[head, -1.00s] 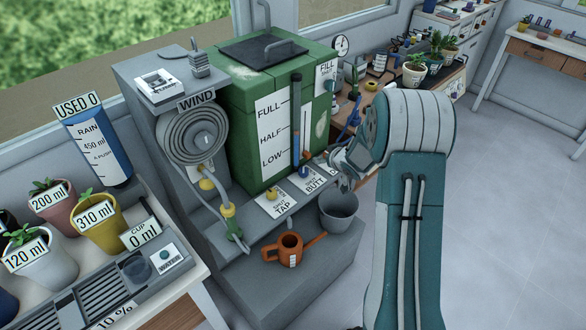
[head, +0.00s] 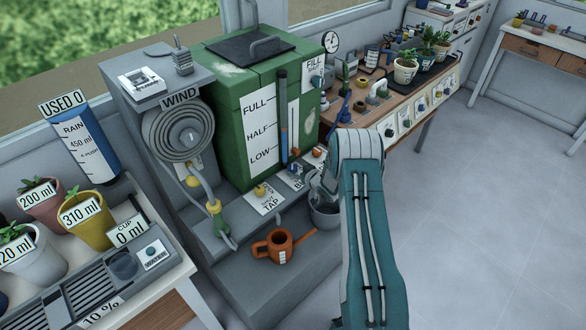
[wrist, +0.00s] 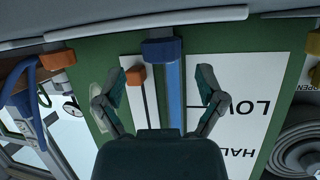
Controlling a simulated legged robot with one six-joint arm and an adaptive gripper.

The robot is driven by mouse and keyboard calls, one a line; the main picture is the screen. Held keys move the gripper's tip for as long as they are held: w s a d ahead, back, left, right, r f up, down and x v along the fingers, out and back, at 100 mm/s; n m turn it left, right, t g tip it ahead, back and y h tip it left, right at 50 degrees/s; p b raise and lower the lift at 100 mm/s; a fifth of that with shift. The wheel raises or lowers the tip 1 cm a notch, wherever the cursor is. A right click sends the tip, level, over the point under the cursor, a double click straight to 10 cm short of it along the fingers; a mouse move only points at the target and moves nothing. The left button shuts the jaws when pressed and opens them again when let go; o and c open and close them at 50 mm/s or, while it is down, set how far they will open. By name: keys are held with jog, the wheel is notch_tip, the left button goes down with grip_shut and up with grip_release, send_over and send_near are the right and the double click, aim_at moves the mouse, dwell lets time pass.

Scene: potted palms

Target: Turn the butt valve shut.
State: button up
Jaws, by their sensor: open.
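The plate lettered for the butt valve (head: 296,181) stands on the grey ledge at the foot of the green water butt (head: 235,125). A small knob (head: 294,168) shows at its upper edge, too small to tell how it is turned. My gripper (head: 316,188) hangs just right of this plate, over the ledge edge, and covers part of it. In the wrist view my gripper (wrist: 162,75) has its two fingers spread wide with nothing between them. Behind them are the blue gauge tube (wrist: 173,95) with its blue end block and an orange marker (wrist: 135,76).
A yellow tap knob (head: 261,190) is left of the butt valve plate. A grey bucket (head: 325,216) stands below my gripper, and an orange watering can (head: 279,244) to its left. A wooden bench (head: 425,90) with pots is behind. The floor at right is clear.

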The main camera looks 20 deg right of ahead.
aim_at(294, 168)
jog(key=shift+x, duration=1.2)
jog(key=shift+w+a+f, duration=0.15)
jog(key=shift+w+f, duration=0.05)
jog(key=shift+w, duration=0.25)
jog(key=c, duration=1.1)
jog(key=shift+c, duration=0.2)
